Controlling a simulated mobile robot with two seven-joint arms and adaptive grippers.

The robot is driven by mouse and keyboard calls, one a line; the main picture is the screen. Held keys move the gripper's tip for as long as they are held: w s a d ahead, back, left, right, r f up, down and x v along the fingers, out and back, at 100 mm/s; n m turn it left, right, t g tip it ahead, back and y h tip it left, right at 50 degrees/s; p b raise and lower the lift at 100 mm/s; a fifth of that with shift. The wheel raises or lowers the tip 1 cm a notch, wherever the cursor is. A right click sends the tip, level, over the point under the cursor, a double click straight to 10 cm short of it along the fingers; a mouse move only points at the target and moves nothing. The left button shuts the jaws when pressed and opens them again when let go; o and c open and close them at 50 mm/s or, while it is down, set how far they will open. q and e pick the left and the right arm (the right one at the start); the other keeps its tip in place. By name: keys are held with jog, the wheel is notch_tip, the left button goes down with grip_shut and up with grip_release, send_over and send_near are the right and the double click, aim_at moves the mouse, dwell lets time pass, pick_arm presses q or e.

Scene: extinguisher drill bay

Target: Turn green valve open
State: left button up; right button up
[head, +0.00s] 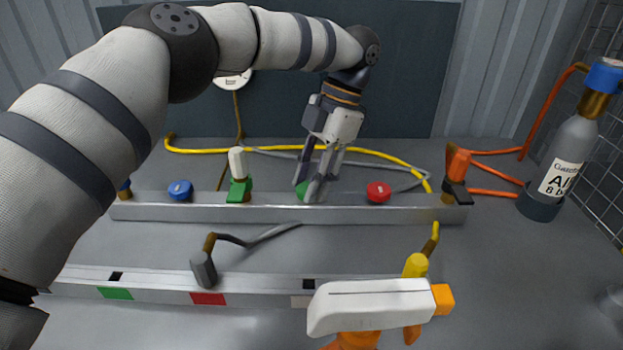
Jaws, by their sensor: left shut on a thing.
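The green valve (303,187) is a low round knob on the back metal rail (280,213), between a green block with a white top and a red knob. My left gripper (312,192) reaches down over it from behind with its fingers pointing down. The fingers are shut on the green valve and hide much of it. How far the valve is turned cannot be told. My right gripper does not show.
On the same rail are a blue knob (180,190), the green block with a white top (239,178) and a red knob (378,192). A grey cylinder (566,165) stands right. The front rail (150,285) holds hose ends. A white-and-orange tool (370,307) is nearest.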

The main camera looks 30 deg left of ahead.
pick_arm(q)
jog(key=shift+n+h, duration=0.3)
jog(key=shift+n, duration=0.5)
jog(key=o, duration=1.2)
jog(key=shift+c, duration=0.2)
jog(key=shift+r, duration=0.1)
notch_tip(320, 180, up, 10)
